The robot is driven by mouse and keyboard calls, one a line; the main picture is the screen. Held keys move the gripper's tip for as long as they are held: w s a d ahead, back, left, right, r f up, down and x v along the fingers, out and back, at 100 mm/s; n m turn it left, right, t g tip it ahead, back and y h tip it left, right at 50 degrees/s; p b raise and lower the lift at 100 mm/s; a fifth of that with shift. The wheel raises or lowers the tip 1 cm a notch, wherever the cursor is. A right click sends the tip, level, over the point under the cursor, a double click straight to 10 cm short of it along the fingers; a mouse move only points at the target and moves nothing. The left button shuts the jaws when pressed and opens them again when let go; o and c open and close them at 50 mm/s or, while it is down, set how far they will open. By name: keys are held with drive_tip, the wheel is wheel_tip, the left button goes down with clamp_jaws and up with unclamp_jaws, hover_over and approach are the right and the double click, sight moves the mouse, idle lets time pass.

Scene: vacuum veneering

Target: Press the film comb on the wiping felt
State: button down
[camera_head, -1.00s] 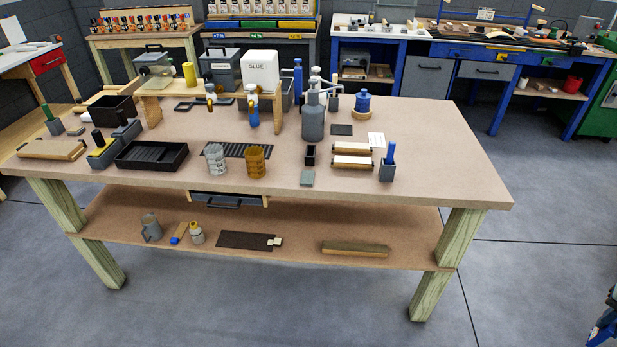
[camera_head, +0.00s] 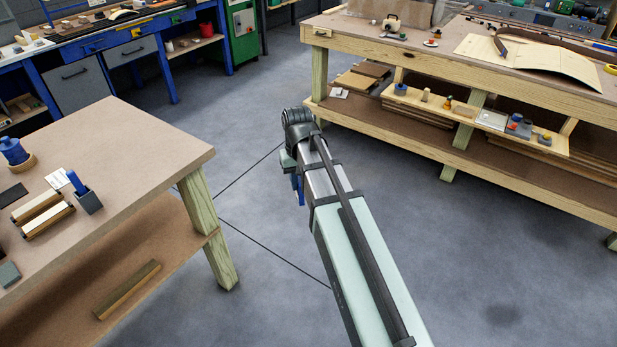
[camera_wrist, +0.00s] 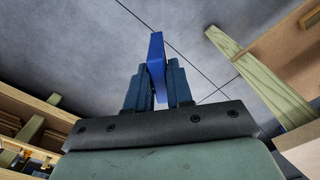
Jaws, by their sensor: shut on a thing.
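My gripper (camera_wrist: 157,85) is shut on a flat blue piece (camera_wrist: 156,48), which I take for the film comb. In the wrist view it stands between the two dark blue fingers and sticks out past their tips. In the head view the blue piece (camera_head: 298,190) shows small below my wrist, over open floor between the two benches. The wiping felt is not clearly identifiable. A grey-green pad (camera_head: 9,273) and a dark flat square (camera_head: 13,194) lie on the left bench, well away from my gripper.
The left bench (camera_head: 150,150) also carries a grey holder (camera_head: 89,202) with a blue handle, two rollers (camera_head: 47,221) and a white card (camera_head: 58,178). A wooden bench (camera_head: 420,60) with curved veneer stands at right. Its edge and the left bench's corner flank the clear floor.

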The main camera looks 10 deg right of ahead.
drive_tip(key=s+a+r+n, duration=0.1)
drive_tip(key=s+a+n, duration=0.1)
drive_tip(key=a, duration=0.9)
drive_tip(key=s+a+r+n, duration=0.2)
drive_tip(key=s+a, duration=0.1)
drive_tip(key=a, duration=0.9)
drive_tip(key=s+a+r+n, duration=0.1)
drive_tip(key=s+a+n, duration=0.1)
drive_tip(key=a, duration=0.9)
drive_tip(key=s+a+r+n, duration=0.2)
drive_tip(key=s+a, duration=0.3)
drive_tip(key=a, duration=0.5)
drive_tip(key=s+a+r+n, duration=0.1)
drive_tip(key=s+a+r, duration=0.25)
drive_tip(key=a, duration=0.65)
drive_tip(key=s+a+r+n, duration=0.2)
drive_tip(key=s+a, duration=0.4)
drive_tip(key=a, duration=0.5)
drive_tip(key=w+a+r+m, duration=0.2)
drive_tip(key=a+r+m, duration=0.1)
drive_tip(key=a, duration=0.5)
drive_tip(key=shift+a+r, duration=0.3)
drive_tip(key=shift+w+f, duration=0.1)
drive_tip(key=shift+f, duration=0.05)
drive_tip(key=shift+f, duration=2.7)
drive_tip(key=shift+f, duration=0.6)
drive_tip(key=shift+r, duration=0.1)
